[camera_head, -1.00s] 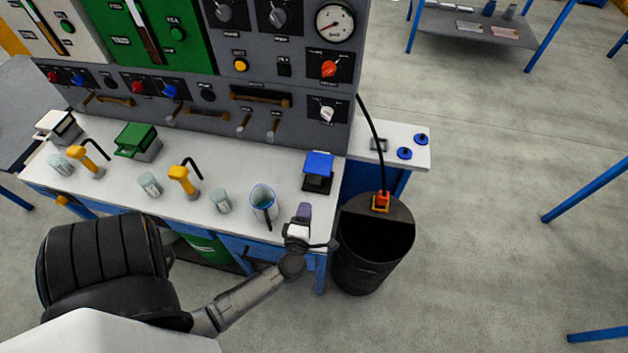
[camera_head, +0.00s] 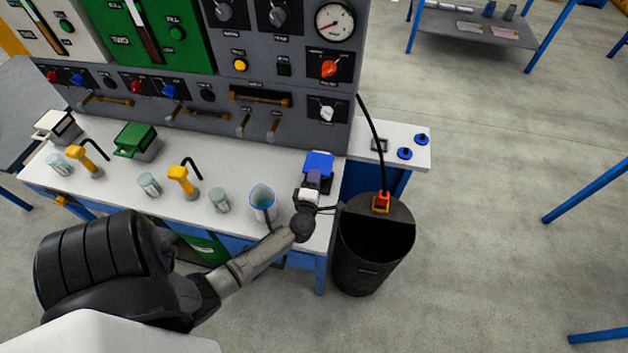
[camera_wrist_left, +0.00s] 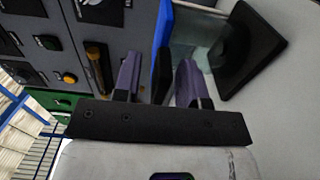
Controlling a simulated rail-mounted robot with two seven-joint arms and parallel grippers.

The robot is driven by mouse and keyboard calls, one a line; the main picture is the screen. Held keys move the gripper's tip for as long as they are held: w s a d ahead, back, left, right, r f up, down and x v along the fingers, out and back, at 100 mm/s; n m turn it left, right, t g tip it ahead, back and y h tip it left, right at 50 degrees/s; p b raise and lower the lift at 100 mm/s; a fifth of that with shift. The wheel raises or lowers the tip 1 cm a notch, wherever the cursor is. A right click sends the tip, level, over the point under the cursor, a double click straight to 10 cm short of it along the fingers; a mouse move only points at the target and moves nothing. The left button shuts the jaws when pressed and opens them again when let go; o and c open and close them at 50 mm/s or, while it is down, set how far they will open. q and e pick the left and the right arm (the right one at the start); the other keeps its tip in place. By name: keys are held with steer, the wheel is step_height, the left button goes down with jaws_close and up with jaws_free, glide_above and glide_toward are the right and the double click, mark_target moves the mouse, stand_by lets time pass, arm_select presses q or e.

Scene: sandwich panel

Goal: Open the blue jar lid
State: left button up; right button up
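The blue jar has a flat blue lid (camera_head: 319,162) and stands at the right end of the white bench, its lower part hidden behind my left gripper (camera_head: 314,180). In the left wrist view the blue lid (camera_wrist_left: 165,22) appears edge-on, with the clear jar body (camera_wrist_left: 198,38) and black base (camera_wrist_left: 250,48) to its right. My left gripper (camera_wrist_left: 158,62) is open there, its two purple fingers apart. My right gripper is not in view.
A glass beaker (camera_head: 262,200) stands left of my left gripper. A black bin (camera_head: 372,262) stands on the floor to the right. The grey control panel (camera_head: 215,122) rises behind the bench. A green-lidded jar (camera_head: 136,139) is farther left.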

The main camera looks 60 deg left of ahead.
arm_select(q)
jaws_close()
stand_by(0.3)
stand_by(0.3)
